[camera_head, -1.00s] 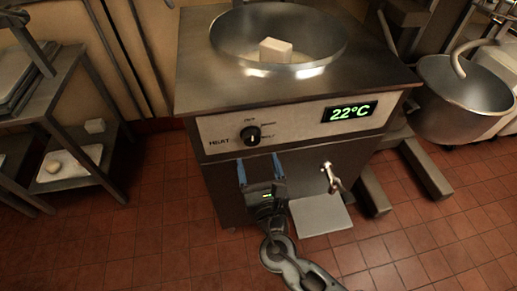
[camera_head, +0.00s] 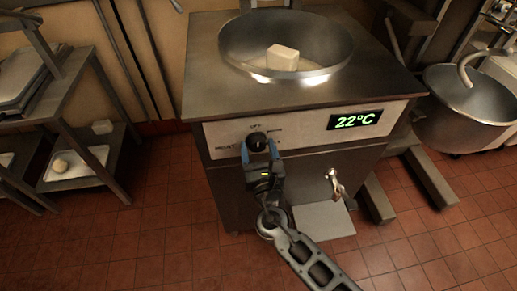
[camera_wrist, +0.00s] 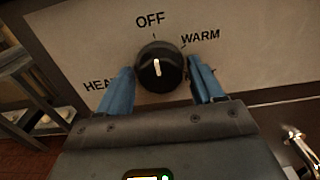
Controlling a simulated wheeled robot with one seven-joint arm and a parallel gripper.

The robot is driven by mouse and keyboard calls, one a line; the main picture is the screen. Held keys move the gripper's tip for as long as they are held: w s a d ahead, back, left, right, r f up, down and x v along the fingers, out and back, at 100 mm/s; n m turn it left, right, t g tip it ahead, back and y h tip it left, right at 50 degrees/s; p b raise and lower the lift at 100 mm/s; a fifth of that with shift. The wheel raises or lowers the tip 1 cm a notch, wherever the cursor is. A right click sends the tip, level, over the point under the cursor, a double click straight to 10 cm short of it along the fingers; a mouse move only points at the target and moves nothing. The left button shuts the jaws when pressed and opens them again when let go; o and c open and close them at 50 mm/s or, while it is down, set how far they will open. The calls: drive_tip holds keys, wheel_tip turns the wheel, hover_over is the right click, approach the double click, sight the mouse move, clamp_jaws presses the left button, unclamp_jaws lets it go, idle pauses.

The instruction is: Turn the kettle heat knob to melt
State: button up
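The round black heat knob (camera_head: 257,140) sits on the pale front panel of the steel kettle (camera_head: 232,97). In the wrist view the knob (camera_wrist: 159,67) has a white pointer line aimed up, close to the OFF label, with WARM at upper right and HEAT at left. No melt mark is readable now; the panel below the knob is hidden by my gripper. My gripper (camera_head: 259,150) is open, with its blue fingers on either side of the knob's lower part. I cannot tell whether either finger touches it.
A display (camera_head: 355,120) on the panel reads 22°C. A pale block (camera_head: 283,57) lies in the kettle bowl. A tap (camera_head: 335,185) juts out at right of my gripper. A mixer bowl (camera_head: 470,105) stands right, a shelf rack (camera_head: 75,125) left.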

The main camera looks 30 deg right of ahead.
drive_tip(key=c, duration=0.8)
drive_tip(key=shift+o, duration=0.2)
drive_tip(key=shift+f+m+b, duration=0.1)
drive_tip(key=shift+m+b, duration=0.2)
drive_tip(key=m+b, duration=0.3)
drive_tip(key=shift+f, duration=0.15)
drive_tip(key=m+b, duration=0.5)
drive_tip(key=m, duration=0.1)
drive_tip(key=shift+m, duration=0.3)
drive_tip(key=m+b, duration=0.6)
drive_tip(key=m, duration=0.1)
drive_tip(key=m+b, duration=0.3)
drive_tip(key=shift+m, duration=0.4)
drive_tip(key=shift+m+b, duration=1.05)
drive_tip(key=shift+m, duration=0.35)
drive_tip(key=shift+r, duration=0.2)
